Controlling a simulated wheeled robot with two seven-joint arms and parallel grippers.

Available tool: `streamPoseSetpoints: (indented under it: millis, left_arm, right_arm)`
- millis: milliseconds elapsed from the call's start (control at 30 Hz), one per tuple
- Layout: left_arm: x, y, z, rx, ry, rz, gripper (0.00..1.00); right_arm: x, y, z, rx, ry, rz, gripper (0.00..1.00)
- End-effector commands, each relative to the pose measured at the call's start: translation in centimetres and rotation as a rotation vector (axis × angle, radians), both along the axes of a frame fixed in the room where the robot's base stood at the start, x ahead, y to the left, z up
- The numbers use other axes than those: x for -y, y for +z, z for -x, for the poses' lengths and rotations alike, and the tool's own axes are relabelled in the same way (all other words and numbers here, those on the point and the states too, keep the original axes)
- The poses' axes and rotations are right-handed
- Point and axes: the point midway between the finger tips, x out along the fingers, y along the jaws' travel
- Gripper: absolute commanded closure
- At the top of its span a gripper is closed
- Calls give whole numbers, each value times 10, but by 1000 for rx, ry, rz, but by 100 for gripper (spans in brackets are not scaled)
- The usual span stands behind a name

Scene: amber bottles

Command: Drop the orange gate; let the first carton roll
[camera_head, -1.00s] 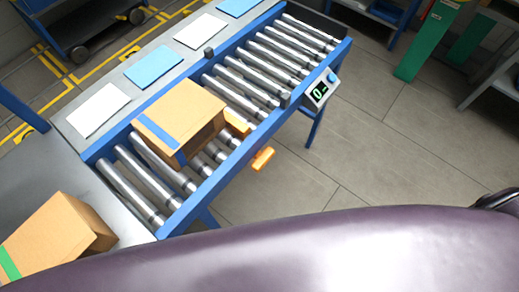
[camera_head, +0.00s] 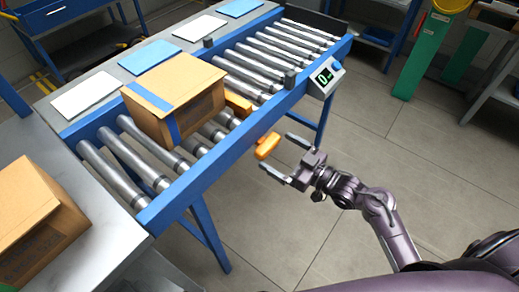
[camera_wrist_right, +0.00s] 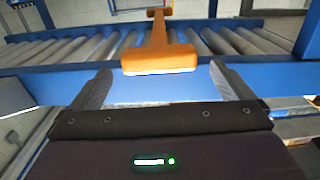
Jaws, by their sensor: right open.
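The orange gate (camera_head: 238,104) stands on the roller conveyor, and its orange handle (camera_head: 267,146) sticks out past the near blue rail. A carton with a blue stripe (camera_head: 176,97) sits on the rollers just left of the gate. A second carton (camera_head: 35,215) is on the grey table at the lower left. My right gripper (camera_head: 279,158) is open, with its fingers pointing at the handle. In the right wrist view the handle (camera_wrist_right: 160,59) lies ahead, between and beyond the two fingertips (camera_wrist_right: 160,75). My left gripper is not in view.
The roller conveyor (camera_head: 262,62) is clear right of the gate. White and blue sheets (camera_head: 156,58) lie along the far edge. A green post (camera_head: 420,60) stands at the right.

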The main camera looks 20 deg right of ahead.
Motion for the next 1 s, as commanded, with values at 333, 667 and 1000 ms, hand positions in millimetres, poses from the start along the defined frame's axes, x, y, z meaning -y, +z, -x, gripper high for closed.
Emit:
streamPoseSetpoints:
  millis: [333, 667, 1000]
  left_arm:
    - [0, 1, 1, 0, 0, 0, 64]
    - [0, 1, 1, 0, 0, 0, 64]
    - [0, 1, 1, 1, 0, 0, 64]
  right_arm:
    - [-33, 0, -43, -1, -3, -2, 0]
    - [-43, -1, -54, -4, -3, 0, 0]
    - [-42, -1, -54, -3, -3, 1, 29]
